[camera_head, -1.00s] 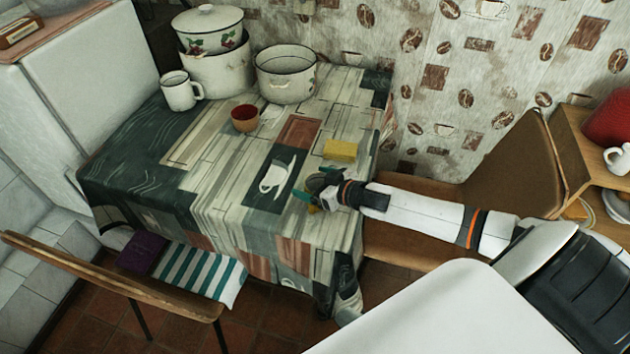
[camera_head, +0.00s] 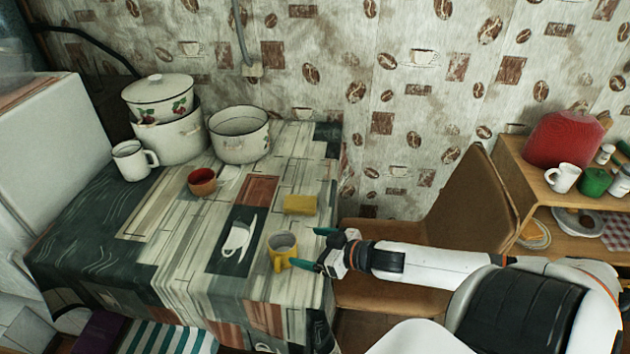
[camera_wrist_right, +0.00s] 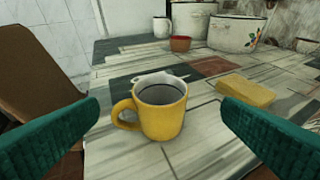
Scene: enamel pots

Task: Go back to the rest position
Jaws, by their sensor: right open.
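My right gripper (camera_head: 318,249) is open and empty at the table's right edge. Its two green fingers also show in the right wrist view (camera_wrist_right: 160,125), spread wide at the two sides. A yellow mug (camera_head: 283,250) stands upright on the table just left of the fingertips, apart from them. In the right wrist view the yellow mug (camera_wrist_right: 161,105) is between and beyond the fingers, with its handle to the left. My left gripper is in neither view.
The table (camera_head: 160,270) also bears a yellow sponge (camera_head: 300,204), a red-brown bowl (camera_head: 202,181), a white mug (camera_head: 133,160) and enamel pots (camera_head: 240,136). A brown chair (camera_head: 450,215) stands right of the table. A wooden shelf (camera_head: 518,170) with dishes is at the right.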

